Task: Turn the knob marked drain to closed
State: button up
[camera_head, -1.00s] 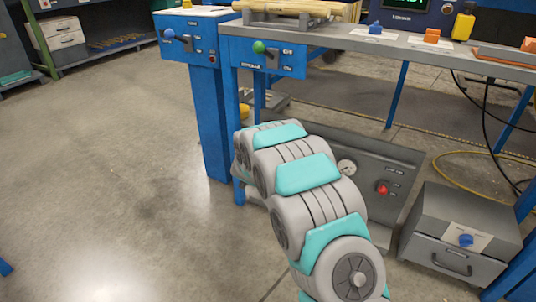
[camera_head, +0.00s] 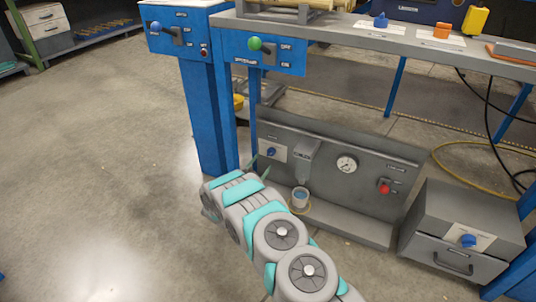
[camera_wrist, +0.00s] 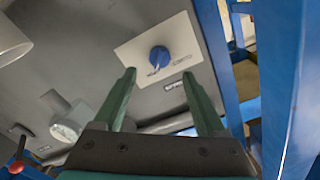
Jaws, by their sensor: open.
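A blue knob (camera_head: 271,151) sits on a white plate on the grey panel under the bench. In the wrist view this knob (camera_wrist: 160,56) lies ahead of and between my two green fingertips, with a gap still visible. Its markings are too small to read, so I cannot confirm that it is the drain knob or tell its setting. My gripper (camera_head: 260,167) is open and empty, just in front of the panel's left part. It also shows in the wrist view (camera_wrist: 159,74). A second blue knob (camera_head: 468,240) is on a grey box at lower right.
The panel also carries a gauge (camera_head: 347,164), a red knob (camera_head: 385,187) and a spout (camera_head: 305,155) above a small cup (camera_head: 300,197). A blue bench leg (camera_wrist: 287,85) stands close to the right of my gripper. Levers with blue and green balls are above.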

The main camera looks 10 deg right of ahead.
aim_at(269, 154)
jog(key=x, duration=0.6)
jog(key=shift+s+f, duration=0.1)
jog(key=shift+f, duration=0.05)
jog(key=shift+w+d+b, duration=0.3)
jog(key=shift+w+d, duration=0.05)
jog(key=shift+w, duration=0.1)
grip_shut()
